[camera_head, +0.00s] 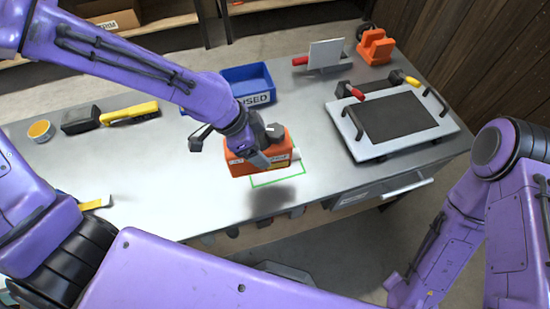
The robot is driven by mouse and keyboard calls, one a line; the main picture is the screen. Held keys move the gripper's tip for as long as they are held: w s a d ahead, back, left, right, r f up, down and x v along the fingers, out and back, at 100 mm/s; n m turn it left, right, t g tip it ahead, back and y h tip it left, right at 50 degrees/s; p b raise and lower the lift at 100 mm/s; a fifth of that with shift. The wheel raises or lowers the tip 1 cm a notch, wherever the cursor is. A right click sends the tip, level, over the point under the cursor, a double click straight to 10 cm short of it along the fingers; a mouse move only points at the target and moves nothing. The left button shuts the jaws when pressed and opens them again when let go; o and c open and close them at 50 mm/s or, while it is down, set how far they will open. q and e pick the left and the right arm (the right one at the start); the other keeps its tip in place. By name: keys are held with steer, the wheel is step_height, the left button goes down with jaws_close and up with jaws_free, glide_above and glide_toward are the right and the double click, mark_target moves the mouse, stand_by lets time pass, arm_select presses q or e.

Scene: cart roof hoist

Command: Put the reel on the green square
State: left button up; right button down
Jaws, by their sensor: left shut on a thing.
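An orange boxy thing (240,168), which I take for the reel, has a pale label on its front and a dark knob on top. My left gripper (261,157) is shut on it from above. The green square (278,184) is a thin green outline on the grey worktop; the orange thing hides its back part. A dark shadow lies in front of the outline, so the orange thing seems held above the worktop. My right arm shows at the right, but its gripper is out of view.
A blue bin (247,78) stands behind the orange thing. A white framed panel with handles (344,130) lies at the right. An orange tool (375,47) and a white plate (327,52) stand at the back. A yellow tool (130,113) lies left. The left worktop is mostly bare.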

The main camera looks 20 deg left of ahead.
arm_select(q)
steer(key=s+d+r+m+g, duration=0.25)
steer(key=s+d+m, duration=0.2)
steer(key=m, duration=0.35)
steer(key=shift+g, duration=0.35)
steer(key=w+a+f, duration=0.1)
steer(key=w, duration=0.1)
steer(key=w+a+f+p, duration=0.1)
steer(key=w, duration=0.2)
steer(key=w+a+f+p, duration=0.1)
steer(key=w+f, duration=0.1)
steer(key=w, duration=0.1)
steer(key=shift+a, duration=0.35)
steer(key=shift+h, duration=0.3)
steer(key=w+f, duration=0.1)
steer(key=f, duration=0.2)
steer(key=w+a+f+p, duration=0.1)
steer(key=w+f, duration=0.1)
steer(key=f, duration=0.1)
steer(key=w+f+p, duration=0.1)
steer(key=f, duration=0.2)
steer(key=shift+w+a, duration=0.15)
steer(key=shift+w, duration=0.05)
steer(key=shift+f, duration=0.15)
steer(key=o, duration=1.3)
